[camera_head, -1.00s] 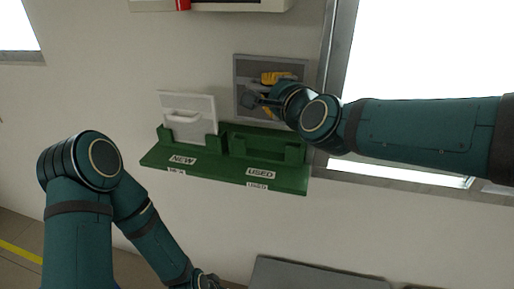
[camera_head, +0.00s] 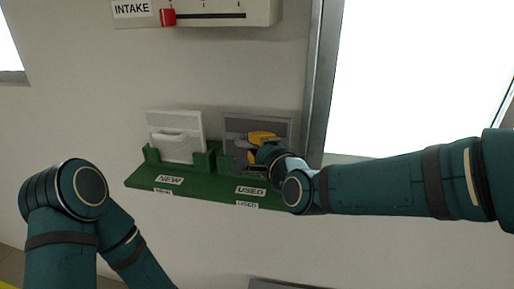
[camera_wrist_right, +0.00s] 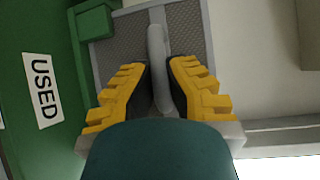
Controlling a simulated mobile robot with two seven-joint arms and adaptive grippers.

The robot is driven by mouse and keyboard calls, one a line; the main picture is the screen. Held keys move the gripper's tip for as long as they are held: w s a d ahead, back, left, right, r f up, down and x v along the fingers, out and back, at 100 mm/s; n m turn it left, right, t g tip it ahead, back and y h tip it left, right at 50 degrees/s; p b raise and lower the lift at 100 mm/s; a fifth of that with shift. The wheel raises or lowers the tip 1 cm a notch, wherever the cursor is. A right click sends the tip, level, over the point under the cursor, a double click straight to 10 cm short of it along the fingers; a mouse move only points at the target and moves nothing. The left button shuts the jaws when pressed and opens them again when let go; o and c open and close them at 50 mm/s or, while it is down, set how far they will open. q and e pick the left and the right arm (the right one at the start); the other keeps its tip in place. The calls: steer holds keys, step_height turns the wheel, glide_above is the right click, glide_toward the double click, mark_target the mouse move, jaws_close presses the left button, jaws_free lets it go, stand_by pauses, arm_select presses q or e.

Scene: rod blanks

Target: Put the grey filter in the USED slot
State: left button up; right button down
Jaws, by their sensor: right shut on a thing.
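The grey filter (camera_head: 232,125) stands upright at the USED slot (camera_head: 228,170) of the green rack, behind my right gripper. In the right wrist view the filter (camera_wrist_right: 192,35) shows a mesh face, a pale frame and a long handle (camera_wrist_right: 157,50). My right gripper (camera_head: 252,142) is shut on that handle; its yellow fingers (camera_wrist_right: 158,85) lie on both sides of it. A green slot post overlaps the filter's corner in the wrist view. Whether the filter is fully seated is hidden. My left arm is at the lower left; its gripper is out of view.
A white filter (camera_head: 176,128) stands in the NEW slot, left of the USED slot. The green rack (camera_head: 150,180) juts from the wall. An INTAKE box (camera_head: 215,12) with a red knob (camera_head: 167,17) is above. A window frame (camera_head: 314,90) is at the right.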

steer(key=c, duration=1.1)
jaws_free()
steer(key=shift+c, duration=0.2)
steer(key=v, duration=1.2)
